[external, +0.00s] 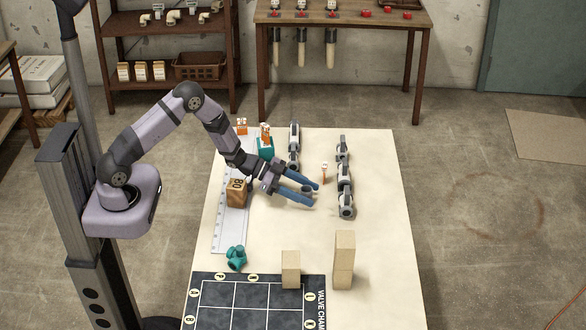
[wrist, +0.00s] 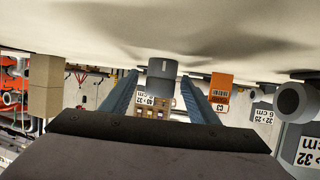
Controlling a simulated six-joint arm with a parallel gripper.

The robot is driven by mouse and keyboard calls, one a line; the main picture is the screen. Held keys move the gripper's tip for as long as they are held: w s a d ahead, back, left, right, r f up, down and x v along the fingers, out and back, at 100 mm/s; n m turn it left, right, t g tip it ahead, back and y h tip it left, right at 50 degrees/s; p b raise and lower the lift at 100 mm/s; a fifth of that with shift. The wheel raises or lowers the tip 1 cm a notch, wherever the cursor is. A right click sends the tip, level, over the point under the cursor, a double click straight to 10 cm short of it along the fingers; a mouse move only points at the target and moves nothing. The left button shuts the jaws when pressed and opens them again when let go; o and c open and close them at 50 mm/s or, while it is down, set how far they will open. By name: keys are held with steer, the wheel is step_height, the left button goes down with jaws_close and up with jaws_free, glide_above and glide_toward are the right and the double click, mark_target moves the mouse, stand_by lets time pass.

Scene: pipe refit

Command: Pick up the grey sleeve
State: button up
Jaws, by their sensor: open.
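A short grey sleeve (external: 308,190) stands on the pale table, between the blue fingers of my gripper (external: 314,193). In the wrist view the grey sleeve (wrist: 162,68) shows as a cylinder near the middle, between the two fingertips (wrist: 161,84). The fingers are apart, one on each side of it. I see a gap on both sides in the wrist view, so they do not appear to grip it. My gripper is low over the table and reaches in from the left.
Grey fittings (external: 345,173) stand in a row to the right, others (external: 294,146) behind. A small orange tag (wrist: 221,86) is near the right finger. A wooden box (external: 237,193), teal fitting (external: 236,257) and wooden blocks (external: 291,270) (external: 344,262) stand around. The table's right side is clear.

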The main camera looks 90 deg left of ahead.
steer(key=c, duration=1.1)
steer(key=shift+r, duration=0.1)
